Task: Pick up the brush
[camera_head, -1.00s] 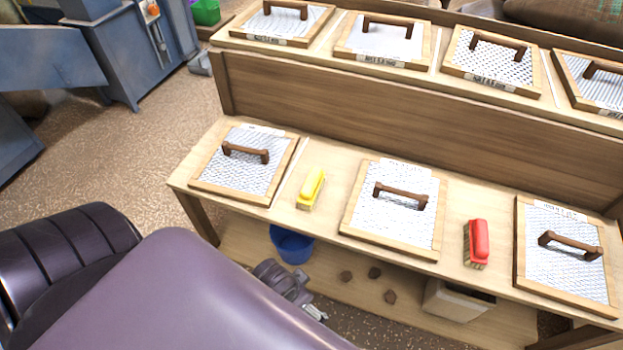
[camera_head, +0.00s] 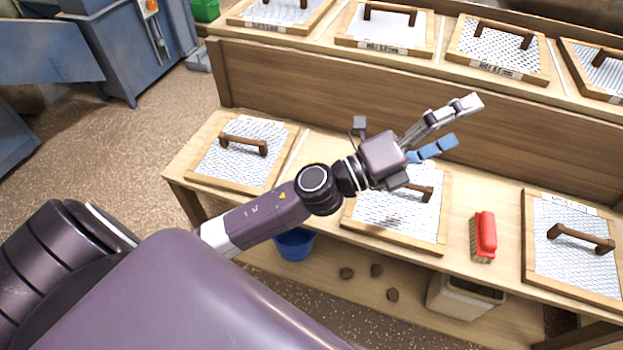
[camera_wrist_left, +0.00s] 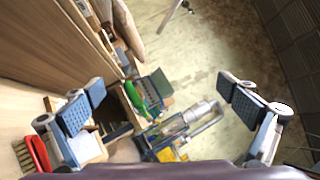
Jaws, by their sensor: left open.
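A red brush (camera_head: 484,237) with pale bristles lies on the lower bench shelf between two wood-framed screens. It also shows at the lower left edge of the left wrist view (camera_wrist_left: 36,152), beside one finger. My left gripper (camera_head: 458,123) is open and empty, raised above the bench near the back board, up and to the left of the red brush and apart from it. Its two spread fingers with blue pads show in the left wrist view (camera_wrist_left: 165,112). A yellow brush seen earlier is hidden behind my left arm. My right gripper is out of view.
Wood-framed screens with brown handles lie on the bench: a left one (camera_head: 212,163), a middle one (camera_head: 380,221) partly under my arm, a right one (camera_head: 575,268). More line the upper shelf. A blue bucket (camera_head: 293,243) and a pale bin (camera_head: 463,300) stand below.

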